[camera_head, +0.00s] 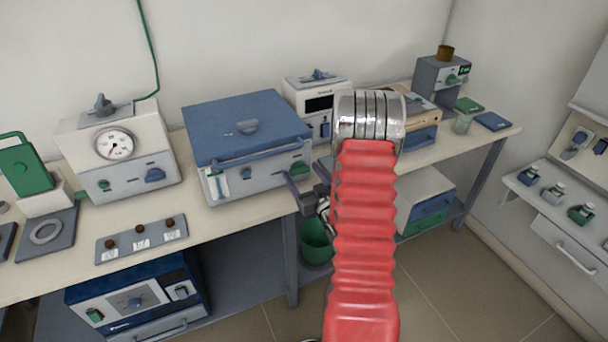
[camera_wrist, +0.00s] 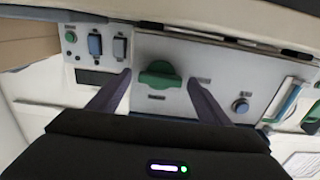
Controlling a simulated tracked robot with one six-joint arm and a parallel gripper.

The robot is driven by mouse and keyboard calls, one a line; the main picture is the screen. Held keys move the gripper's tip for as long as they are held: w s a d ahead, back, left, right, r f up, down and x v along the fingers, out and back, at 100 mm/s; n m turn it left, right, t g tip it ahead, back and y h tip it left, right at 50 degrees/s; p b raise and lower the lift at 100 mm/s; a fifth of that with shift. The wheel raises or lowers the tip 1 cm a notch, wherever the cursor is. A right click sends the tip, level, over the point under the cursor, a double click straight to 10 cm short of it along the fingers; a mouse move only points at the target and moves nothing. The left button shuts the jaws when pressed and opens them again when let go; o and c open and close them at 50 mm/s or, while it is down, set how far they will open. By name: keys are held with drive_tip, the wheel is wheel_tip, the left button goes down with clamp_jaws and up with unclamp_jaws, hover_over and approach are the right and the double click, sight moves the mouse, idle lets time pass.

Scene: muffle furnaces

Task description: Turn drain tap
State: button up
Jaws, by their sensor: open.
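A box-shaped bath with a blue lid (camera_head: 246,125) stands on the bench. A green tap handle (camera_head: 299,169) sits at the right end of its front, partly hidden by my gripper. My gripper (camera_head: 294,184) is close in front of that end. In the wrist view, which appears upside down, the green tap handle (camera_wrist: 160,77) lies between the tips of my open gripper (camera_wrist: 160,78). The fingers stand apart on both sides of it, with gaps; whether they reach its depth I cannot tell. The handle lies roughly lengthwise across the gap.
A white instrument (camera_head: 317,97) stands beside the bath. A green bucket (camera_head: 315,245) is under the bench. A plate with several brown-topped samples (camera_head: 142,238) lies to the left.

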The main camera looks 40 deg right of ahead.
drive_tip(key=shift+c, duration=0.5)
drive_tip(key=c, duration=0.9)
drive_tip(key=shift+s+d, duration=0.1)
drive_tip(key=shift+d, duration=0.1)
drive_tip(key=shift+c, duration=0.2)
drive_tip(key=shift+a, duration=0.1)
